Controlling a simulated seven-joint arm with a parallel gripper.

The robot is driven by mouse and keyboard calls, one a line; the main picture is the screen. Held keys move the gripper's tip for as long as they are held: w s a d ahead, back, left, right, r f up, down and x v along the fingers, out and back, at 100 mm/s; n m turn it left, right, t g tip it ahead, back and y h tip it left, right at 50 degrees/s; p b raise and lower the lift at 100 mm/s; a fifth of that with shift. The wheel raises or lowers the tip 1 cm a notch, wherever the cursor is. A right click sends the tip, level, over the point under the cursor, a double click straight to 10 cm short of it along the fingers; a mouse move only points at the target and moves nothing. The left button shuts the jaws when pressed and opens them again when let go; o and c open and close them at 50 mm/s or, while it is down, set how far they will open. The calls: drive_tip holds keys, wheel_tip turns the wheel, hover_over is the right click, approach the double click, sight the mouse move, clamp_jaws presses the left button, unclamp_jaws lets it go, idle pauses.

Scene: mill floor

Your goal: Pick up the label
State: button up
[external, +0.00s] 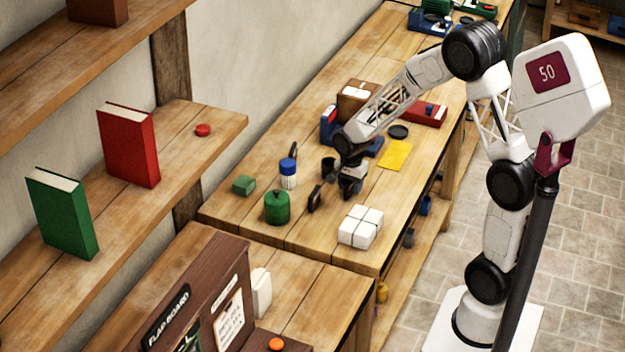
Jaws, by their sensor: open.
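No thing is plainly marked as the label. A flat yellow sheet (395,155) lies on the wooden workbench (300,130), right of my gripper; I cannot tell whether it is the label. A brown box (350,106) with a white patch on it stands farther back. My gripper (350,190) is open and points down, low over the bench, between the green canister and the yellow sheet. It looks empty, but its fingertips are small and dark, and I cannot tell what lies directly under them.
White blocks (361,226) sit in front of my gripper. A green canister (277,207), a blue-capped white jar (288,173) and a green block (244,185) stand to its left. A red box (428,113) and a black disc (398,131) lie behind the sheet. Shelves stand at left.

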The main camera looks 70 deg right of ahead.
drive_tip(key=shift+c, duration=0.2)
clamp_jaws()
idle(0.3)
drive_tip(key=shift+r, duration=0.15)
drive_tip(key=shift+r, duration=4.9)
